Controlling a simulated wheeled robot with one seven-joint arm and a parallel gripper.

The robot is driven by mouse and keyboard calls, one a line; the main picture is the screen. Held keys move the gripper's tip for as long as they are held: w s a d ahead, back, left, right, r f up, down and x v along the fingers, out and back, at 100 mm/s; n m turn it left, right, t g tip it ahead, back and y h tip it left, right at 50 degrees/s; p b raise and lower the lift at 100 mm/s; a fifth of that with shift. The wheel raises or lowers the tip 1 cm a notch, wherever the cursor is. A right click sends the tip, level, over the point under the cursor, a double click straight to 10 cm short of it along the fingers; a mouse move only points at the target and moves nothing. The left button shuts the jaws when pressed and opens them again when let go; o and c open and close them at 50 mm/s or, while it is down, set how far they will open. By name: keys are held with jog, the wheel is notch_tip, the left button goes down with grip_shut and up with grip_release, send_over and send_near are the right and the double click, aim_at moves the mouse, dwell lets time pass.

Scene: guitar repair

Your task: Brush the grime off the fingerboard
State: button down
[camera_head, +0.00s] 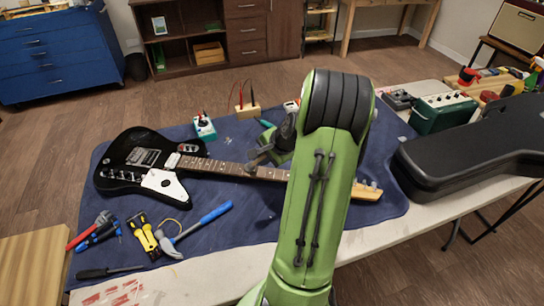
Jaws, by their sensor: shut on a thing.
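The black electric guitar (122,165) with a white pickguard lies flat on the blue mat (225,239), its neck pointing right. Its brown fingerboard (222,167) shows from the body to my arm, which covers the upper part of the neck. The headstock (362,191) shows beyond my arm. My gripper (261,157) is over the middle of the fingerboard, shut on what looks like a small brush; it is too small and covered to make out clearly. I cannot tell whether it touches the strings. Grime cannot be made out at this size.
A black guitar case (470,140) and a green box (442,114) fill the right side.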

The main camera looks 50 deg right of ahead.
jog(key=w, duration=0.1)
jog(key=w+a, duration=0.2)
jog(key=w, duration=0.1)
dwell(0.3)
jog(key=shift+r, duration=0.15)
